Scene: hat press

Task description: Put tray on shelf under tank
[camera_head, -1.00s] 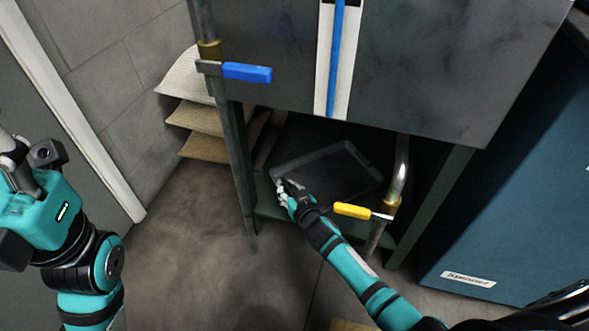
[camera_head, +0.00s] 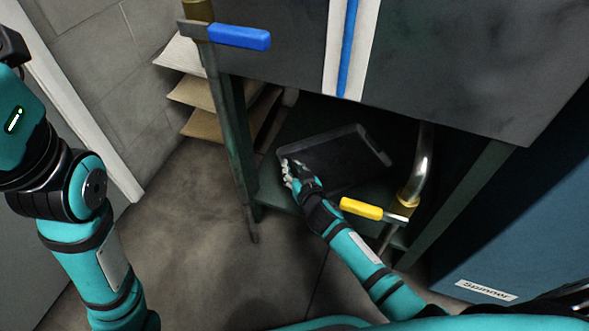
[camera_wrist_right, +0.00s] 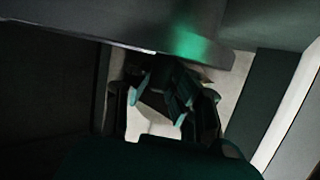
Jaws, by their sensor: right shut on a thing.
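The dark grey tray (camera_head: 350,155) lies over the green shelf (camera_head: 275,190) under the grey tank (camera_head: 450,50) in the head view. It is slightly askew to the shelf, and I cannot tell whether it rests fully on it. My right gripper (camera_head: 290,172) is shut on the tray's near left corner. In the dim right wrist view, the gripper's dark fingers (camera_wrist_right: 175,95) show, but the tray is hard to make out. Of my left arm, only teal and black links show at the left of the head view; its gripper is out of frame.
A pipe with a yellow-handled valve (camera_head: 362,208) stands in front of the shelf, right of my right forearm. A blue-handled valve (camera_head: 240,37) is at upper left. Stacked brown sheets (camera_head: 205,92) lie behind the left leg. A blue cabinet (camera_head: 530,220) stands right. Floor at left is clear.

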